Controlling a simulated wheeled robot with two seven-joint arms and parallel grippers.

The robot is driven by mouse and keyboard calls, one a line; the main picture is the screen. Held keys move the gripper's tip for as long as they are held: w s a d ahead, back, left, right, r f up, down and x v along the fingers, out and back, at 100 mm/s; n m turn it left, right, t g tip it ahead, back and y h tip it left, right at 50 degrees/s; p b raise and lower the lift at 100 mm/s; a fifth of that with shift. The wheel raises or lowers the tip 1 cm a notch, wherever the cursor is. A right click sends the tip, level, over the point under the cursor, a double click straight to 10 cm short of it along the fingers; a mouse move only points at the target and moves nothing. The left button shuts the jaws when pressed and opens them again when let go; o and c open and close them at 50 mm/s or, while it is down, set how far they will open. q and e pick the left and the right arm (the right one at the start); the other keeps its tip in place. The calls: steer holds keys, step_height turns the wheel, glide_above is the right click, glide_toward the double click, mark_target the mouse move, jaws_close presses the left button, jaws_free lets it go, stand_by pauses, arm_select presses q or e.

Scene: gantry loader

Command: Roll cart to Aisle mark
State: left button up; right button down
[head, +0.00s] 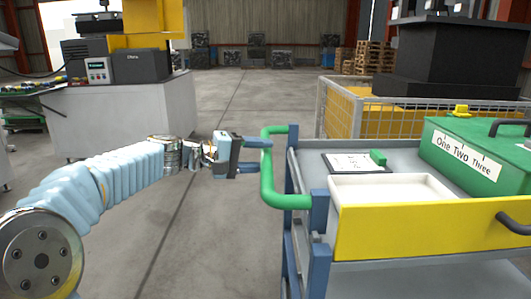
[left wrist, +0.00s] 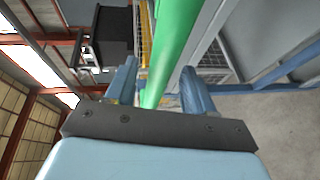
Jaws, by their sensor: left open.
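The cart (head: 293,233) stands at the right in the head view, a grey and blue trolley with a top tray and a lower shelf. Its green push handle (head: 268,185) is a bent bar on its left side. My left gripper (head: 266,156) is open at the handle's upright part. In the left wrist view the green handle (left wrist: 176,45) runs between the two spread blue fingers (left wrist: 158,70). I cannot tell whether either finger touches it. My right gripper is not in view. I cannot make out a clear Aisle mark on the floor.
The cart carries a yellow-fronted bin (head: 420,232), a green case (head: 480,155) and a clipboard (head: 352,162). A mesh-fenced machine (head: 450,60) stands behind it. A grey bench (head: 120,120) is at the left. The floor (head: 235,95) between them is clear towards pallets (head: 368,57) at the back.

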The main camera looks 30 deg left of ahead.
arm_select(q)
steer(key=shift+x, duration=0.9)
jaws_close()
